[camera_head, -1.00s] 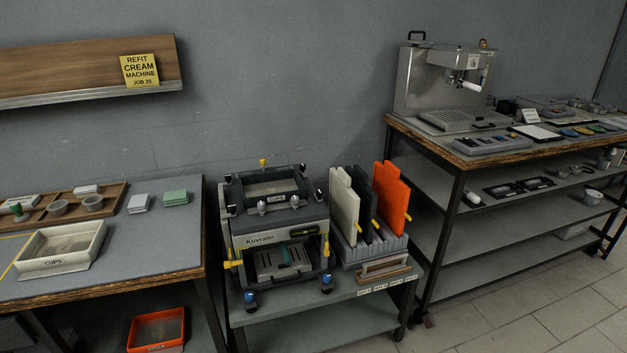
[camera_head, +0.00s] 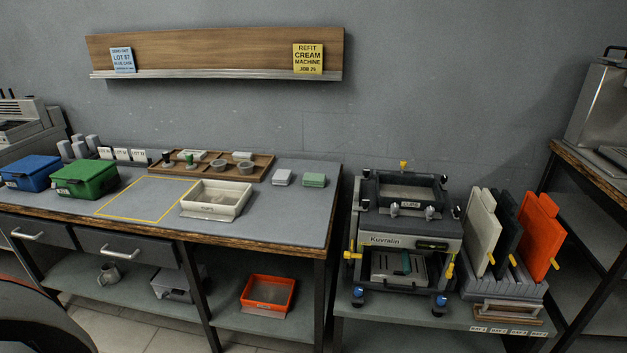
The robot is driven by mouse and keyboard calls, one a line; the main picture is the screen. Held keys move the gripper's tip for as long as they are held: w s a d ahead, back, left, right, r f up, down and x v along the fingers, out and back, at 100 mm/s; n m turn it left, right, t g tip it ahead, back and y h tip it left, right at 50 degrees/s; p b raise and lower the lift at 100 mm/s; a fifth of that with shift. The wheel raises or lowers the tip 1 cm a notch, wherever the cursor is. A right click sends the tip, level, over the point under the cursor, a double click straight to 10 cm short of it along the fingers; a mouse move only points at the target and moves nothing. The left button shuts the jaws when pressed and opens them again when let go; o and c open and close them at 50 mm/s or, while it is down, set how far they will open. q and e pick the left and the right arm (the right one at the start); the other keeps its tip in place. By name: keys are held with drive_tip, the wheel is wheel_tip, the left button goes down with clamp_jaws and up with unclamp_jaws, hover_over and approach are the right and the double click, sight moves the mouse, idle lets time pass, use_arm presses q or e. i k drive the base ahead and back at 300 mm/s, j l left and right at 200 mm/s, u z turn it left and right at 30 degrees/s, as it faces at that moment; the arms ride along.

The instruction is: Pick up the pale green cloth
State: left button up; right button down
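The pale green cloth (camera_head: 314,180) lies folded on the grey workbench (camera_head: 290,223), near its right end. A folded white or pale grey cloth (camera_head: 282,177) lies just left of it, with a small gap between them. Neither of my grippers shows in the head view, so I cannot see whether they are open or shut.
A cream tray (camera_head: 216,199) and a wooden tray with small parts (camera_head: 258,166) stand left of the cloths. Green (camera_head: 85,180) and blue (camera_head: 30,172) bins stand further left. A Kuvralin machine (camera_head: 404,240) stands right of the bench. A wall shelf (camera_head: 210,54) hangs above.

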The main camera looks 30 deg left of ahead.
sight(314, 179)
drive_tip(key=i+l+u, duration=0.15)
drive_tip(key=i, duration=0.7)
